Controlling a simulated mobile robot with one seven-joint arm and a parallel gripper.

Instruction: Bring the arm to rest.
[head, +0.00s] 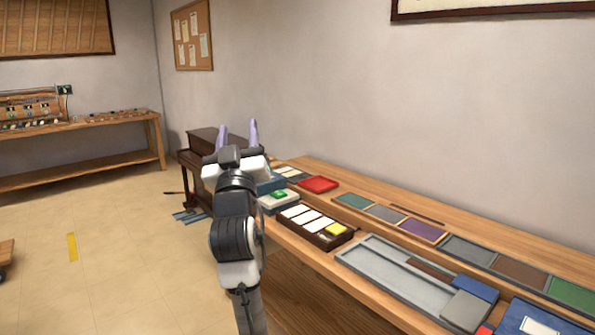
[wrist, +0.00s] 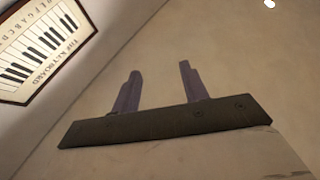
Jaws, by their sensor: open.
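My gripper (head: 238,135) is raised in the head view, above the left end of the workbench (head: 290,250). Its two purple-grey fingers point up and stand apart with nothing between them. In the wrist view the gripper (wrist: 158,85) is also open and empty, against a plain wall. My arm rises from the bottom of the head view and hides part of the bench's left end.
The bench holds a tray of white keys (head: 314,225), a red tray (head: 318,184), a grey tray (head: 395,280) and several coloured panels. A dark piano-like cabinet (head: 205,140) stands behind my gripper. A keyboard poster (wrist: 40,50) hangs on the wall. The floor at left is mostly clear.

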